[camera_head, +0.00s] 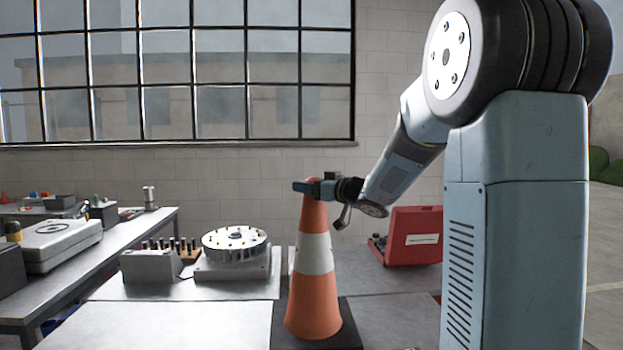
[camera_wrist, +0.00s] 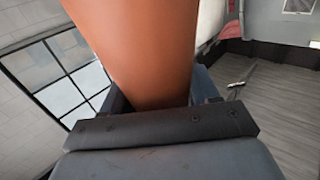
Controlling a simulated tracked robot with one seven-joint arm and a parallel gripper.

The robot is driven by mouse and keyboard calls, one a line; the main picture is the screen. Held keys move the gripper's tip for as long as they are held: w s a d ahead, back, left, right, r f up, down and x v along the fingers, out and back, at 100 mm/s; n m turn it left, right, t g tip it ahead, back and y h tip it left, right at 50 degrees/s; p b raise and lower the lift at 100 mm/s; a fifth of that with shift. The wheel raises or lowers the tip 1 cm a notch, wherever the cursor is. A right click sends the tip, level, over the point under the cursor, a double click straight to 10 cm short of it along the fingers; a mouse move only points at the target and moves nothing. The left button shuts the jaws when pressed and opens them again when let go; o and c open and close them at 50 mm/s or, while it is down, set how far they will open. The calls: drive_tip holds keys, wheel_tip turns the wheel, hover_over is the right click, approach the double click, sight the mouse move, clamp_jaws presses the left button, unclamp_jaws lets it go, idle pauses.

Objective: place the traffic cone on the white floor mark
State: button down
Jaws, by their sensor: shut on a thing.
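The traffic cone (camera_head: 313,293) is orange with a white band and a dark square base. It appears upright in the head view, in front of the benches. My gripper (camera_head: 308,187) is shut on the cone near its top, coming in from the right. In the wrist view the orange cone (camera_wrist: 135,45) fills the middle, between the jaws of my gripper (camera_wrist: 160,100). I cannot tell whether the base touches the surface below. The white floor mark cannot be made out in either view.
A red case (camera_head: 413,236) stands to the right. A left bench (camera_head: 60,285) carries a pale box (camera_head: 55,246).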

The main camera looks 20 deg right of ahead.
sight(308, 200)
drive_tip(key=shift+w+f, duration=0.6)
drive_tip(key=shift+f, duration=1.45)
drive_tip(key=shift+c, duration=1.3)
unclamp_jaws()
drive_tip(key=shift+f, duration=0.1)
drive_tip(key=shift+s, duration=0.1)
